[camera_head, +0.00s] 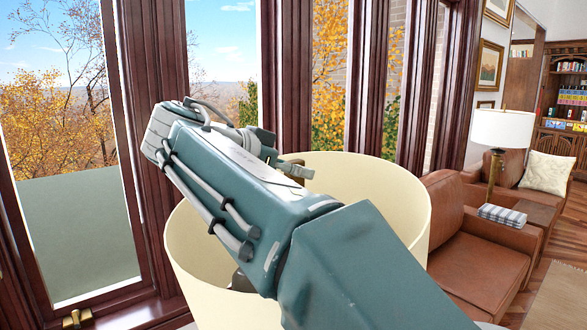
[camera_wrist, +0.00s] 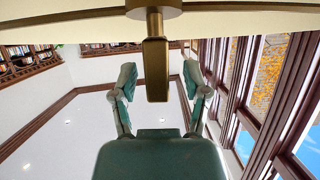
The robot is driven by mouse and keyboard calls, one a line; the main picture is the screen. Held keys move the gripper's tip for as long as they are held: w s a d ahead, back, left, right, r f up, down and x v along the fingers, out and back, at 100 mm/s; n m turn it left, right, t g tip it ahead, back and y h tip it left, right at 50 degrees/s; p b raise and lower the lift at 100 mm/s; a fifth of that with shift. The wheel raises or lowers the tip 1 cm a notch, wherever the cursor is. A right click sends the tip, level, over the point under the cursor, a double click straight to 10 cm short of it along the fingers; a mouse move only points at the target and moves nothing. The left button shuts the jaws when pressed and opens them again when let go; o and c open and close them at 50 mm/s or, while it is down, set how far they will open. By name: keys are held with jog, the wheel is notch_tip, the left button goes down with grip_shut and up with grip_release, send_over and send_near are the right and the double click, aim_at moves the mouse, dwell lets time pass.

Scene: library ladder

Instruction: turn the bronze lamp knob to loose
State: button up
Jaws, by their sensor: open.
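The bronze lamp knob (camera_wrist: 157,72) shows in the wrist view as a flat upright paddle on a short stem under a round bronze cap. My gripper (camera_wrist: 159,78) is open, with one green finger on each side of the knob. Gaps show between the knob and both fingers, and I see no contact. In the head view the large cream lampshade (camera_head: 396,200) stands behind and around my arm.
Tall dark-framed windows (camera_head: 288,80) stand close behind and left of the shade. A brown leather armchair (camera_head: 480,255) is at right, with a second lamp (camera_head: 503,127) and a bookcase (camera_head: 565,90) farther back. The shade's edge (camera_wrist: 60,28) crosses the top of the wrist view.

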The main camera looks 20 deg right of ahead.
grip_shut()
jog(key=shift+n+t, duration=0.5)
jog(key=shift+t, duration=0.1)
jog(key=n+t+y, duration=0.2)
jog(key=n+t, duration=0.1)
jog(key=shift+s, duration=0.1)
jog(key=n+t+y, duration=0.3)
jog(key=n+y, duration=0.1)
jog(key=shift+d+y, duration=0.1)
jog(key=shift+y, duration=0.2)
jog(key=shift+n+t+y, duration=0.7)
jog(key=shift+n+y, duration=1.9)
jog(key=shift+y, duration=0.2)
jog(key=shift+n+y, duration=1.2)
jog(key=shift+y, duration=0.3)
jog(key=shift+f+n+g+y, duration=0.1)
jog(key=shift+n+g+y, duration=0.2)
jog(key=shift+n+y, duration=0.15)
